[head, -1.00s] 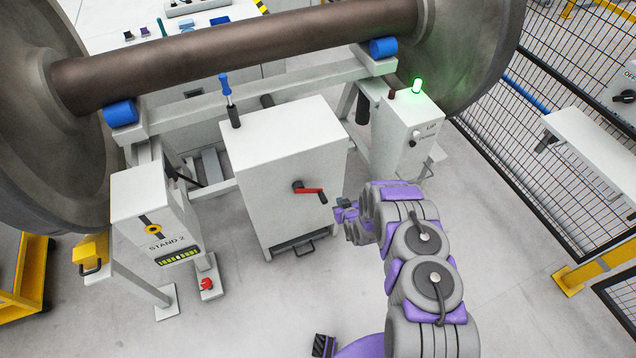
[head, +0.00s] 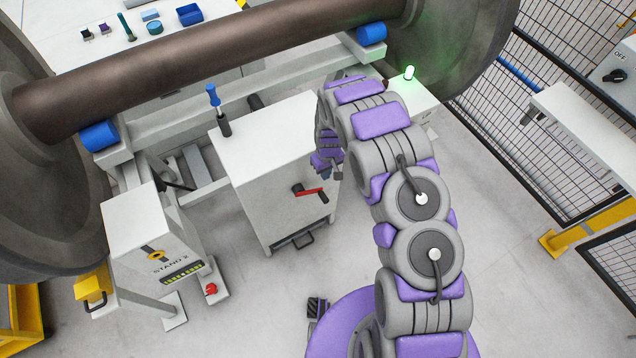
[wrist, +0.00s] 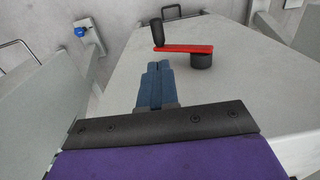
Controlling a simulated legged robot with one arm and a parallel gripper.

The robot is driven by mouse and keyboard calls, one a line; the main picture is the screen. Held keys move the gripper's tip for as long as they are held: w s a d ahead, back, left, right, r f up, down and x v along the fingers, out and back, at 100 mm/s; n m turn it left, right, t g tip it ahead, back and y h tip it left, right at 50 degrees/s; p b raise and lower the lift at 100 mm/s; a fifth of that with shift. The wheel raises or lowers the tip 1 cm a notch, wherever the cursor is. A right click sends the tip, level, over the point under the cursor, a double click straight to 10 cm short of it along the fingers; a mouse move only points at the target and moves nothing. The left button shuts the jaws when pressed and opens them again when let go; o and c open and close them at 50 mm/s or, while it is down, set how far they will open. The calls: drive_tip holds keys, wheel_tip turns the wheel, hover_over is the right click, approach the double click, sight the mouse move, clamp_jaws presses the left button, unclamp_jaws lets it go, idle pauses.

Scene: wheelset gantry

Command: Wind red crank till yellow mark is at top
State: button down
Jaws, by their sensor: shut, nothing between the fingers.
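The red crank (head: 309,192) is on the front face of a white cabinet (head: 262,190), below its top. My gripper (wrist: 155,68) is shut and empty, apart from the crank. In the head view my gripper (head: 326,174) is beside the cabinet, partly hidden by my arm. I cannot make out a yellow mark on the crank.
A wheelset axle (head: 210,62) rests on blue rollers above the cabinet. A blue-handled tool (head: 216,106) stands on the cabinet top. The stand 2 post (head: 150,235) is at left, with a yellow ring on it. A box with a lit green lamp (head: 409,73) is at right.

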sight(325, 197)
drive_tip(key=f+b, duration=0.1)
drive_tip(key=f, duration=0.3)
drive_tip(key=f+b, duration=0.1)
drive_tip(key=f, duration=0.3)
drive_tip(key=f+b, duration=0.1)
drive_tip(key=f, duration=0.3)
drive_tip(key=shift+s+a+f, duration=0.15)
drive_tip(key=shift+a+f, duration=0.1)
drive_tip(key=shift+d+f+b, duration=0.45)
drive_tip(key=shift+d+f, duration=0.15)
drive_tip(key=shift+a+f, duration=0.1)
drive_tip(key=shift+a, duration=0.45)
drive_tip(key=shift+s+d+f, duration=0.15)
drive_tip(key=shift+d+f, duration=0.05)
drive_tip(key=shift+d, duration=0.15)
drive_tip(key=shift+f, duration=0.1)
